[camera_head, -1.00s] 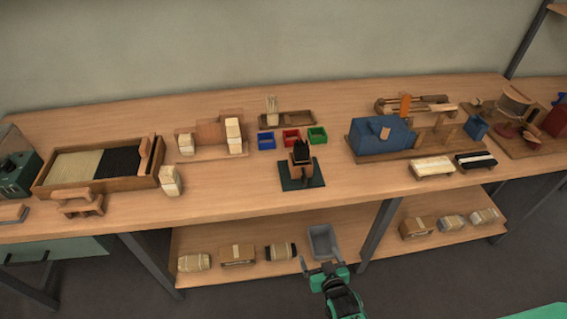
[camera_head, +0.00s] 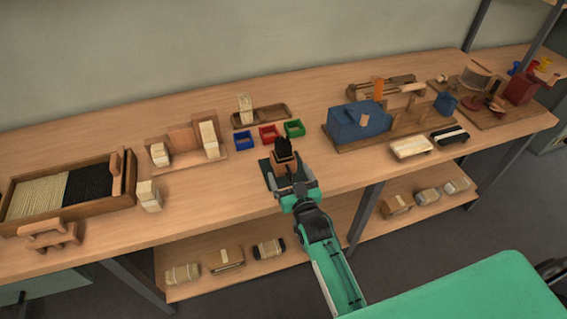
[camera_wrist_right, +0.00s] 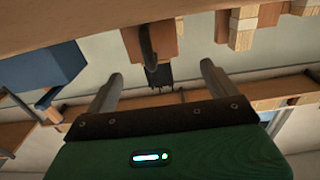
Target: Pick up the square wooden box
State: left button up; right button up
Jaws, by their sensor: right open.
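The square wooden box (camera_head: 283,158) is small and brown, with dark bristles standing in its top. It stands on a dark green mat (camera_head: 268,175) near the front edge of the bench. My right gripper (camera_head: 298,188) is open and empty just in front of the box, and it hides part of the mat. In the right wrist view the box (camera_wrist_right: 170,44) appears upside down, ahead of the gap between the two open fingers (camera_wrist_right: 160,88). I cannot tell whether any finger touches it. My left gripper is not in view.
Blue (camera_head: 244,141), red (camera_head: 269,134) and green (camera_head: 294,128) bins stand behind the box. A blue machine (camera_head: 357,122) on a wooden board is to the right. A tray of bristles (camera_head: 122,200) is at the left. Wrapped bundles lie on the lower shelf (camera_head: 205,285).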

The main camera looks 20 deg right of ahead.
aim_at(287, 165)
jog(key=shift+w+d+f+p, duration=0.1)
jog(key=shift+w+p, duration=0.1)
jog(key=shift+w, duration=0.75)
jog(key=shift+w+d+f+p, duration=0.1)
jog(key=shift+w+f+p, duration=0.1)
jog(key=shift+w, duration=0.75)
jog(key=shift+w+d+f+p, duration=0.1)
jog(key=shift+w+p, duration=0.1)
jog(key=shift+w, duration=0.75)
jog(key=shift+r, duration=0.1)
jog(key=c, duration=1.1)
jog(key=shift+c, duration=0.2)
notch_tip(287, 165, up, 20)
jog(key=b, duration=0.1)
